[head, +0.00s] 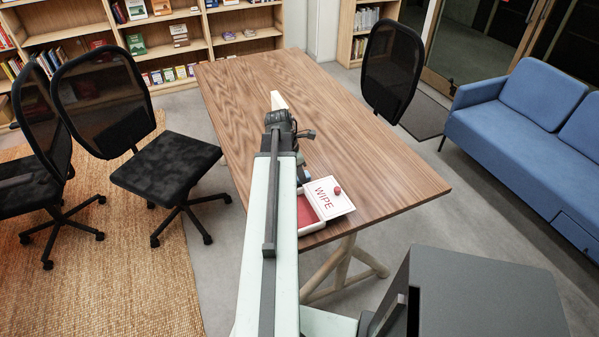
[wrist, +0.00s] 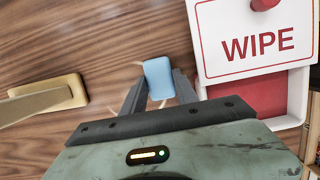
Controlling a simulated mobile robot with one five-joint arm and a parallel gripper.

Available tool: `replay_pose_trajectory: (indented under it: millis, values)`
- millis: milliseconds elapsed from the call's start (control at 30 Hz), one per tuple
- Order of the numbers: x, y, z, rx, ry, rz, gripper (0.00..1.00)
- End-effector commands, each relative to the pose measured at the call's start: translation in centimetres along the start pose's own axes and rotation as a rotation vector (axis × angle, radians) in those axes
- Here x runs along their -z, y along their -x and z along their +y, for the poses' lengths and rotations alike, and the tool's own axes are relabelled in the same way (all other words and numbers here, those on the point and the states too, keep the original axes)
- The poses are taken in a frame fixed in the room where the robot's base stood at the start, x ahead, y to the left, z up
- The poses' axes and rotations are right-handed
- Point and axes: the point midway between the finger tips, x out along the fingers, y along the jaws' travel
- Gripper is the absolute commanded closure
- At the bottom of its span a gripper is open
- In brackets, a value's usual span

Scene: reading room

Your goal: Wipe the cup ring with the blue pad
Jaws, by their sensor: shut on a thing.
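The blue pad (wrist: 158,78) sits between the two fingertips of my gripper (wrist: 159,88) in the wrist view, and the gripper is shut on it. The pad is low over the wooden table (wrist: 100,45) or touching it; I cannot tell which. Thin pale curved marks (wrist: 124,109) show around the pad and fingers, seemingly parts of the cup ring, mostly hidden by the pad and gripper.
A white box (head: 307,212) with a red inside stands at the table's near edge. Its lid (head: 328,196), marked WIPE with a red knob, lies partly over it. The right tabletop is clear. Chairs (head: 165,165) stand around.

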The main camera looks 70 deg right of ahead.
Motion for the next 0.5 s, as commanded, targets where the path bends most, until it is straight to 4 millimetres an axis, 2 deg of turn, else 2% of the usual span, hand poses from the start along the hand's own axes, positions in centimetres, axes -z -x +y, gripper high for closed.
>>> replay_pose_trajectory:
  millis: [33,300,400,500]
  values:
    - [-0.3,1.2,0.0,0.0,0.0,0.0,0.97]
    - [-1.2,4.3,0.1,-0.001,0.0,-0.001,0.97]
    - [-1.4,5.1,0.1,-0.001,0.0,-0.001,0.97]
    - [-1.4,5.0,0.1,-0.001,0.0,-0.001,0.97]
